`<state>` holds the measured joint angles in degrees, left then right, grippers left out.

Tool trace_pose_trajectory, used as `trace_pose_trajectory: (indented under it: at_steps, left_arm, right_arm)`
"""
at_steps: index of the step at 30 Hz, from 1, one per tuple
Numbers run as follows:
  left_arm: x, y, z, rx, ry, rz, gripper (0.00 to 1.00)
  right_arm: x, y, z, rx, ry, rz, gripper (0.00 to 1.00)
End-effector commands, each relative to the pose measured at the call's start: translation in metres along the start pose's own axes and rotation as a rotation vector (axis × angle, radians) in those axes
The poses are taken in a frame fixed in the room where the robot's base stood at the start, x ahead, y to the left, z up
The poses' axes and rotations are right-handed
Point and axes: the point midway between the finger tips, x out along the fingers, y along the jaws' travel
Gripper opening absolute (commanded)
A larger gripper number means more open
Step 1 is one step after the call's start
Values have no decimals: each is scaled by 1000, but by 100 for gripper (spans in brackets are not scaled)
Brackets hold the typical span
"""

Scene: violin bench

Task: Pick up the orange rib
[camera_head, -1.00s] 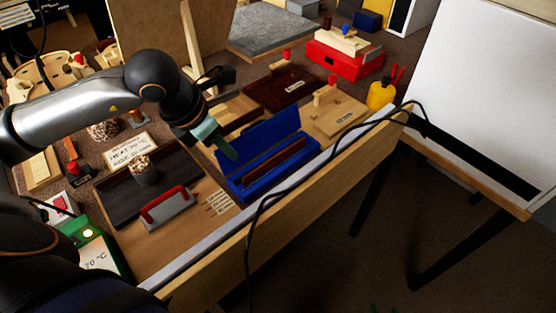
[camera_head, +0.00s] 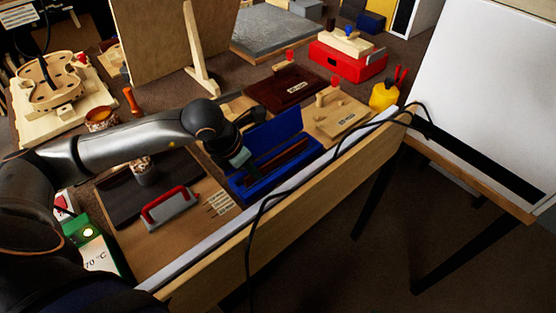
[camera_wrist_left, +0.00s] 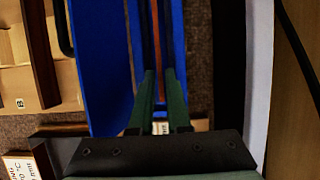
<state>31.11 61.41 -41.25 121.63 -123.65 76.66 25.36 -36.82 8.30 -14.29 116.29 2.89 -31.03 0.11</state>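A blue open case (camera_head: 240,188) stands near the bench's front edge. Dark reddish-brown strips (camera_head: 290,155) lie lengthwise in it. In the left wrist view, a thin orange-brown strip (camera_wrist_left: 157,42), which looks like the orange rib, runs along the blue case (camera_wrist_left: 97,60). My left gripper (camera_head: 243,160) points down at the left end of the case. In the wrist view, the green fingers of my left gripper (camera_wrist_left: 159,74) are apart, with the strip lined up between them. I cannot tell how far above it they are. My right gripper is not in view.
A grey tool with a red handle (camera_head: 168,207) lies left of the case. A wooden block stand (camera_head: 335,118) and a red box (camera_head: 347,62) are behind it. A black cable (camera_head: 300,165) hangs over the front rail. A violin body on a mould (camera_head: 52,85) stands far left.

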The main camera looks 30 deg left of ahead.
Motion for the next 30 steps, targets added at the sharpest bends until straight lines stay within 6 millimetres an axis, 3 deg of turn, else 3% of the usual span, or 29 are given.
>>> trace_pose_trajectory:
  at_steps: [3,7,22,30]
  left_arm:
    - [0,0,0,0,0,-1,14]
    - [0,0,0,0,0,-1,0]
    - [-4,0,2,0,-1,-1,0]
    - [-37,-6,15,4,-5,-2,0]
  right_arm:
    - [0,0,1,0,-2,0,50]
    - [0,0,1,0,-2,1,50]
    - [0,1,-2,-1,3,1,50]
    - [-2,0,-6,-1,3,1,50]
